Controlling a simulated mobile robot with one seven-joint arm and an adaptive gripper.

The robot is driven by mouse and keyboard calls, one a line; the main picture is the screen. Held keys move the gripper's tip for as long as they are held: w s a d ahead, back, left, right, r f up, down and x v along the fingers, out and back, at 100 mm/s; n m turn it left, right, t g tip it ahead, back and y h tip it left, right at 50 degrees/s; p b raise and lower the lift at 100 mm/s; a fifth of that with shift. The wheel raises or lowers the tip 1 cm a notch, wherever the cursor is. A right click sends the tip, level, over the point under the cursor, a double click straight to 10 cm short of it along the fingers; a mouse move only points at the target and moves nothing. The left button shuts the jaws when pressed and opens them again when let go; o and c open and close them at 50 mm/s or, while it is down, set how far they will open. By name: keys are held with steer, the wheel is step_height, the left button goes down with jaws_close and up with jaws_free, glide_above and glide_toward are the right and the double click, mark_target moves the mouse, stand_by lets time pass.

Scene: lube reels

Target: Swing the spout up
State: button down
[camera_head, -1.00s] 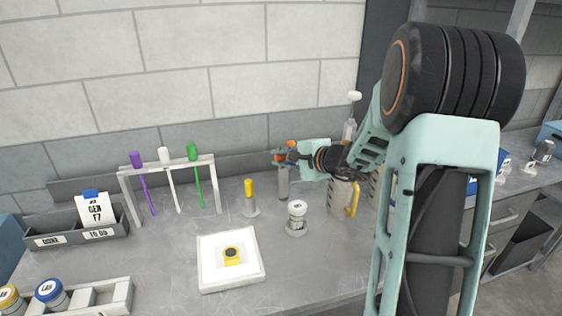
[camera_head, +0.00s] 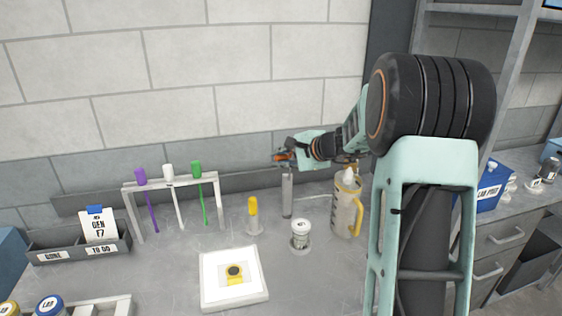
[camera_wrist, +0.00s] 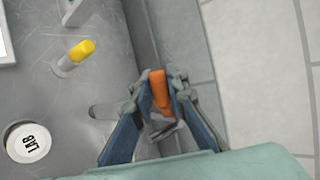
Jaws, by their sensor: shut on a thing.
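My gripper (camera_head: 284,157) is shut on an orange piece (camera_wrist: 158,90) with a grey metal part below it. The wrist view shows the piece between my two fingers. A slim grey post (camera_head: 287,195) stands on the bench just below my gripper; I cannot tell whether it joins the held piece. A beige jug (camera_head: 345,210) with a yellow handle stands to the right. A pale spout-like part (camera_head: 349,173) shows at the jug's top, partly behind my arm. I cannot tell which part is the spout.
A yellow-topped cylinder (camera_head: 253,208) and a white-lidded jar (camera_head: 300,235) stand close to the post. A white tray (camera_head: 210,295) lies in front. A rack (camera_head: 133,187) with purple, white and green tools stands left. The wall is close behind.

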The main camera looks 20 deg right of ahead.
steer(key=shift+w+r, duration=0.4)
steer(key=shift+w, duration=0.5)
steer(key=c, duration=2)
jaws_free()
steer(key=shift+o, duration=0.6)
steer(key=shift+f, duration=0.1)
steer(key=v, duration=1.2)
steer(key=shift+d, duration=0.1)
